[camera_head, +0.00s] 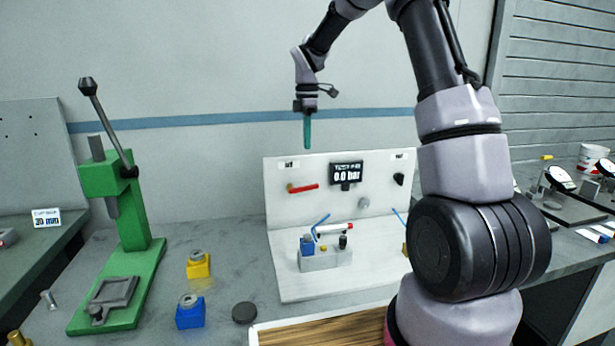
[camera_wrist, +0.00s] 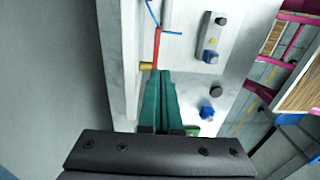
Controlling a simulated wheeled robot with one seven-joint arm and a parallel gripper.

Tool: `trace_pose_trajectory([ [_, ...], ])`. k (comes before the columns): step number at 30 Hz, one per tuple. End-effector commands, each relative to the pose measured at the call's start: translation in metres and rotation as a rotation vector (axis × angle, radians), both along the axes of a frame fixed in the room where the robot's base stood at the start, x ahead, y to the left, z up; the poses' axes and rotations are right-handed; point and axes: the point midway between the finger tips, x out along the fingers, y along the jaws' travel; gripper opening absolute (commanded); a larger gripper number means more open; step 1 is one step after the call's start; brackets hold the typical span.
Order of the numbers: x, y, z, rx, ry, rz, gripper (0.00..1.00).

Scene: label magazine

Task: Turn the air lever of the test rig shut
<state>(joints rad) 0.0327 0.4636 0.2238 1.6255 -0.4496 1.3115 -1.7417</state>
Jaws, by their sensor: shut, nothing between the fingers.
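The white test rig (camera_head: 283,222) stands on the bench, with an upright back panel and a flat base. Its red air lever (camera_head: 304,188) lies roughly horizontal on the panel's left side, pointing right from a brass fitting (camera_head: 290,188). The display (camera_head: 346,173) reads 0.0 bar. My gripper (camera_head: 307,147) has green fingers pointing down, shut and empty, near the panel's top edge above the lever. In the wrist view the closed fingertips (camera_wrist: 160,72) appear close to the red lever (camera_wrist: 157,46) and brass fitting (camera_wrist: 147,65); contact cannot be told.
A green lever press (camera_head: 145,255) stands at left. A yellow block (camera_head: 198,268), a blue block (camera_head: 190,315) and a dark disc (camera_head: 244,313) sit between press and rig. A wooden-topped tray (camera_head: 330,331) is at the front. A valve block (camera_head: 325,260) is on the rig base.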

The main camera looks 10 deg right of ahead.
Motion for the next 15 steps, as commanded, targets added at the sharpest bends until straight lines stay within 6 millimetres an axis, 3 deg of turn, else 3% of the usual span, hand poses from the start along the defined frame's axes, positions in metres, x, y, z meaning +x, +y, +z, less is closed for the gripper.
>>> trace_pose_trajectory([
  [8,0.001,0.016,0.019,-0.131,-0.051,-0.005,0.00],
  [15,0.001,0.013,-0.004,-0.137,-0.051,-0.007,0.00],
])
